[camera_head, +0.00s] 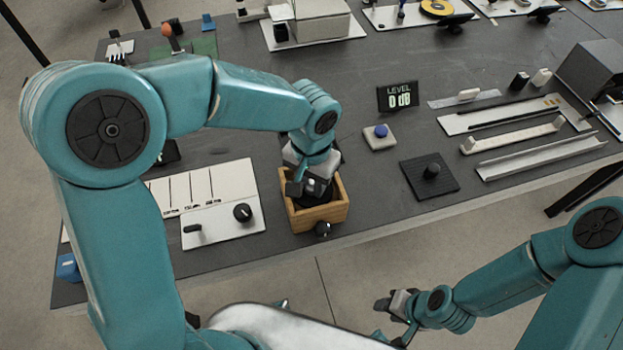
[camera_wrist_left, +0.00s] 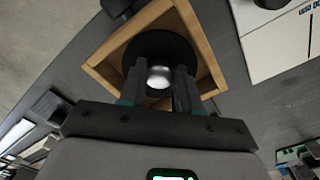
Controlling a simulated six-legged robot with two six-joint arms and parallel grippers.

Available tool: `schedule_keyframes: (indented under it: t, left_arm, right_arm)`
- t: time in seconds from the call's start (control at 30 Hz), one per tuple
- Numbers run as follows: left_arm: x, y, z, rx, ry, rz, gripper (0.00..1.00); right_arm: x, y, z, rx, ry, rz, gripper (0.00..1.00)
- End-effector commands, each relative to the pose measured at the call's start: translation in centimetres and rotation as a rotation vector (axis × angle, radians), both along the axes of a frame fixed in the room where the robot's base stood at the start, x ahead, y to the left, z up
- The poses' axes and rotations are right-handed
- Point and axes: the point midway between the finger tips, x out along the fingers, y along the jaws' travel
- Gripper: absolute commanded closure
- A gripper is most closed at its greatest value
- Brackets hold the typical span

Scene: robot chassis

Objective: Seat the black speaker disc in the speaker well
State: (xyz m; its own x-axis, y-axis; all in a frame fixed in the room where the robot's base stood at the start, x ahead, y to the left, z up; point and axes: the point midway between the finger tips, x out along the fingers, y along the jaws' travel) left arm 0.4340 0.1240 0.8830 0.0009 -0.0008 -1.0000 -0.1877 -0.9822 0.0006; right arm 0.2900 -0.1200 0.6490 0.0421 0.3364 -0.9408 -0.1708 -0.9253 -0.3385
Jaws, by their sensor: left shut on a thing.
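The black speaker disc (camera_wrist_left: 146,42) has a silver dome at its centre. In the left wrist view it lies within the outline of the open wooden box (camera_wrist_left: 205,48), which surrounds the speaker well. My left gripper (camera_wrist_left: 158,82) is shut on the disc, with its fingers on either side of the dome. In the head view my left gripper (camera_head: 306,188) reaches down into the wooden box (camera_head: 319,217) and hides most of the disc. I cannot tell whether the disc rests on the well's bottom. My right gripper (camera_head: 397,304) is off the table's front edge, apart from everything.
A white block with a blue button (camera_head: 380,136), a black plate (camera_head: 429,176) and a level display (camera_head: 398,96) stand to the right. Bare table lies between.

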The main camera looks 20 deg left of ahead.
Motion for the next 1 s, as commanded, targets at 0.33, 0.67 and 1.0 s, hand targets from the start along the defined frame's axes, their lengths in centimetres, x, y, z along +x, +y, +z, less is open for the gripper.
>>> schedule_keyframes:
  t: [0.33, 0.67, 1.0]
  left_arm:
    - [0.0, 0.0, -0.4, 0.0, 0.0, 0.0, 1.0]
    - [0.0, 0.0, -0.6, 0.0, 0.0, 0.0, 0.38]
    - [0.1, 0.0, 0.5, -0.001, -0.004, 0.001, 0.38]
  right_arm:
    - [0.0, 0.0, -0.4, 0.0, 0.0, 0.0, 0.57]
    - [0.0, 0.0, -0.5, 0.0, 0.0, 0.0, 0.57]
    - [0.0, 0.0, -0.4, 0.0, 0.0, 0.0, 0.57]
